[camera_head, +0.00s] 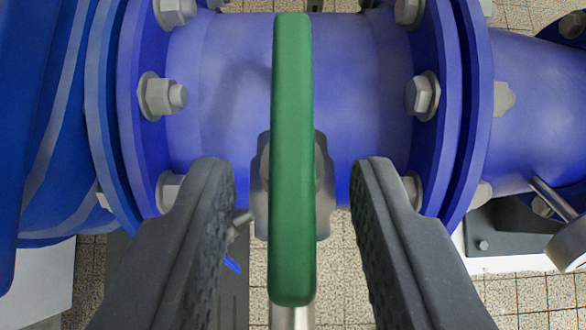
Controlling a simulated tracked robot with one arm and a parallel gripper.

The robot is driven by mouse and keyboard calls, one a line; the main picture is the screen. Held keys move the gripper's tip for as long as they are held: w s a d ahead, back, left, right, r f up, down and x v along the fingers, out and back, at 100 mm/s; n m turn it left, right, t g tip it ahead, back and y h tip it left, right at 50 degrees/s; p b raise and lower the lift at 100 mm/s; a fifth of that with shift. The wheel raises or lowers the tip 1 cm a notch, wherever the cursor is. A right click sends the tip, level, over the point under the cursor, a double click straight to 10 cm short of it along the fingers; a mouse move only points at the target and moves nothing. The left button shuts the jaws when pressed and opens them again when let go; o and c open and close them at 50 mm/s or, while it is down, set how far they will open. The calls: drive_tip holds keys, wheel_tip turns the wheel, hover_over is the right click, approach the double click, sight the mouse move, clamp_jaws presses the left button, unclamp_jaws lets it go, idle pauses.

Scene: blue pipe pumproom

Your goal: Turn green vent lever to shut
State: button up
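The green vent lever (293,120) is a long flat bar in the middle of the camera_head view, running upright in the picture from near the top to below the middle. A grey metal valve body (262,200) shows partly behind it. My gripper (286,185) is open, with one dark finger left of the lever and one right of it. There is a visible gap on both sides, and neither finger touches the lever. The lever hides most of the valve body and its joint.
A thick blue pipe (225,90) runs across behind the lever. Blue bolted flanges (143,110) stand on the left and right (450,110). A metal rod end (565,240) sits at the lower right. Beige floor tiles (345,270) show below.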

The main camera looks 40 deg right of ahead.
drive_tip(key=shift+c, duration=0.3)
clamp_jaws()
drive_tip(key=shift+d, duration=0.2)
drive_tip(key=shift+a, duration=0.1)
drive_tip(key=shift+a+p, duration=0.1)
drive_tip(key=shift+p, duration=0.35)
